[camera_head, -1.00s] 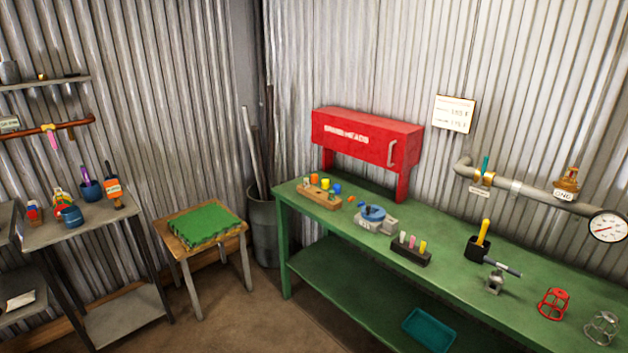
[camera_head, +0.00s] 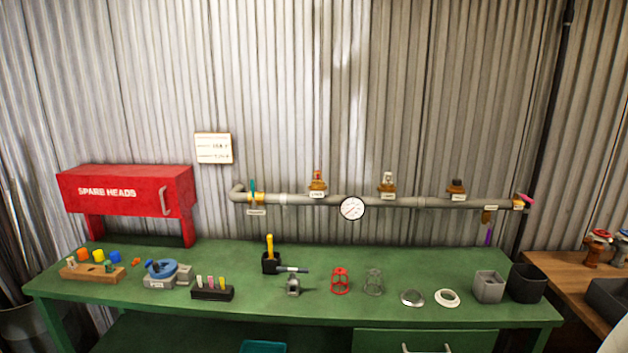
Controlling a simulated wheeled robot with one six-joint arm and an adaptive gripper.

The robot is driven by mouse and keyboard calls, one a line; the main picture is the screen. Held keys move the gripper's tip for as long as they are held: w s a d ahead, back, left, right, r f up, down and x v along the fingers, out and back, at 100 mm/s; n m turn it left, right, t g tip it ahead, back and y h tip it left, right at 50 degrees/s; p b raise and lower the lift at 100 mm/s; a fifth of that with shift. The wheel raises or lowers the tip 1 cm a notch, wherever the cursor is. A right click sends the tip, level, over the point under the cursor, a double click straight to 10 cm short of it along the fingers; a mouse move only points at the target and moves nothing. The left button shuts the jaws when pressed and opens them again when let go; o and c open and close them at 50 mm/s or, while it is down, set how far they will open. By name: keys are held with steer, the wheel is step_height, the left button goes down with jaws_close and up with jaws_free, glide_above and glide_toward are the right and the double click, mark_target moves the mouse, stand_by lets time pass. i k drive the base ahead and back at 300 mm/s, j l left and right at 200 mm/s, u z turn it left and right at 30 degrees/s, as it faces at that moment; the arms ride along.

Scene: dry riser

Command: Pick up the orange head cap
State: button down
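An orange cap (camera_head: 83,254) is at the left end of the green workbench (camera_head: 330,311), in a row with a yellow cap (camera_head: 97,256) and a blue cap (camera_head: 114,257). The row is at a wooden block (camera_head: 75,273); I cannot tell whether the caps sit on it or just behind it. A smaller orange piece (camera_head: 136,262) lies apart on the bench, to the right of the row. It is too small to tell what it is. My gripper is not in view.
The red SPARE HEADS cabinet (camera_head: 125,190) stands behind the caps. A blue round tool (camera_head: 161,269) and a black rack (camera_head: 212,293) are to their right. Cages, rings and pots stand farther right. A pipe with a gauge (camera_head: 351,208) runs along the wall.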

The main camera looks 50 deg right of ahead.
mark_target(82, 254)
steer(key=i+j, duration=0.55)
steer(key=i, duration=0.15)
steer(key=i+j, duration=0.5)
steer(key=i, duration=0.15)
steer(key=i+j, duration=0.55)
steer(key=i, duration=0.15)
steer(key=l+z, duration=0.05)
